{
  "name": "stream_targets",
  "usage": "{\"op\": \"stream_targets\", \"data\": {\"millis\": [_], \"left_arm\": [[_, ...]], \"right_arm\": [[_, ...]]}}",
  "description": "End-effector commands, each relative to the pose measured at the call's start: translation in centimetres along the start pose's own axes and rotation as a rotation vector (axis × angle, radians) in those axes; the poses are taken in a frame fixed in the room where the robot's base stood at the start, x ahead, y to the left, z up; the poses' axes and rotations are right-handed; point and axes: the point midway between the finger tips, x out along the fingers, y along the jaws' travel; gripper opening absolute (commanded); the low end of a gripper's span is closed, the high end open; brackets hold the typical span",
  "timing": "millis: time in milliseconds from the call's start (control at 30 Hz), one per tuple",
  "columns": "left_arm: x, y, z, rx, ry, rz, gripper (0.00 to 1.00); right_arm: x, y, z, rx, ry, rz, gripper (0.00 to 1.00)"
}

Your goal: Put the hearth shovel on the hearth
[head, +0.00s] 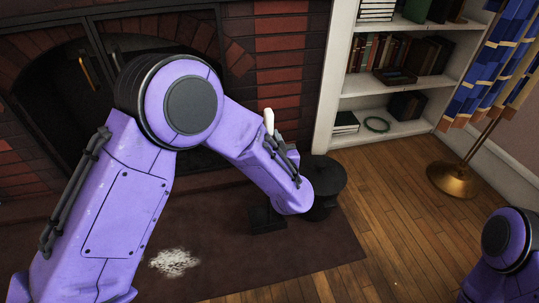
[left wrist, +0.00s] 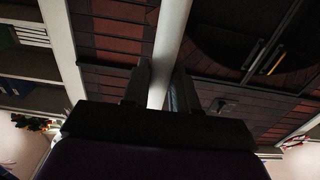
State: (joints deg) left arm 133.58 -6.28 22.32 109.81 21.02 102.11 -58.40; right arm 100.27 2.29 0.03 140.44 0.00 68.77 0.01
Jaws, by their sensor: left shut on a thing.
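The hearth shovel shows as a white handle (left wrist: 170,45) between the fingers of my left gripper (left wrist: 160,85) in the left wrist view. The gripper is shut on it. In the head view, a white handle end (head: 268,120) sticks up behind my left forearm, which hides the gripper. A dark, flat-sided piece (head: 266,219) shows below the forearm; I cannot tell whether it is the shovel's pan. The brick fireplace (head: 285,74) stands at the back left, and the hearth at its foot is mostly hidden by my arm. My right gripper is out of view.
A round black stand (head: 326,180) is close beside my left wrist. A brown rug (head: 215,285) lies in front, with a whitish ash-like patch (head: 175,262). A white bookcase (head: 390,85) and brass lamp base (head: 453,180) stand right. Wood floor (head: 400,220) is clear.

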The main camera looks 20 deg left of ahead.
Motion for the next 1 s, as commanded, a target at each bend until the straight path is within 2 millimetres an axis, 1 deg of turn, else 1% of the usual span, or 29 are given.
{"op": "stream_targets", "data": {"millis": [33,267,367,500,533,867,900,967,1000], "left_arm": [[0.5,0.1,0.8,-0.002,0.002,-0.002,0.00],[1.6,0.3,1.9,-0.003,0.003,-0.001,0.00],[2.2,0.3,3.0,-0.002,0.002,0.000,0.00],[2.1,0.3,5.2,-0.002,0.002,0.000,0.00],[2.1,0.3,5.4,-0.003,0.003,0.000,0.00],[2.1,0.4,5.4,-0.002,0.003,0.000,0.00],[2.0,0.3,5.7,0.000,0.000,0.001,0.31],[2.0,0.3,5.6,0.000,0.000,0.000,0.51],[2.0,0.3,5.6,0.000,0.000,0.000,0.53]], "right_arm": [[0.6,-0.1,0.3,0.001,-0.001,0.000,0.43],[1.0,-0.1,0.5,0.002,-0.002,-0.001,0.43],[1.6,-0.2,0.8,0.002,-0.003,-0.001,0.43],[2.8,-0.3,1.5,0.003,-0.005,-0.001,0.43],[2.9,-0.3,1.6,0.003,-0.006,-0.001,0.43],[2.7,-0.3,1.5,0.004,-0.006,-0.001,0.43],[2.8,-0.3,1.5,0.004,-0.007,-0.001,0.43],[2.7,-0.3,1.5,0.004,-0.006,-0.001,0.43],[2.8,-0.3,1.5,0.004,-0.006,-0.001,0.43]]}}
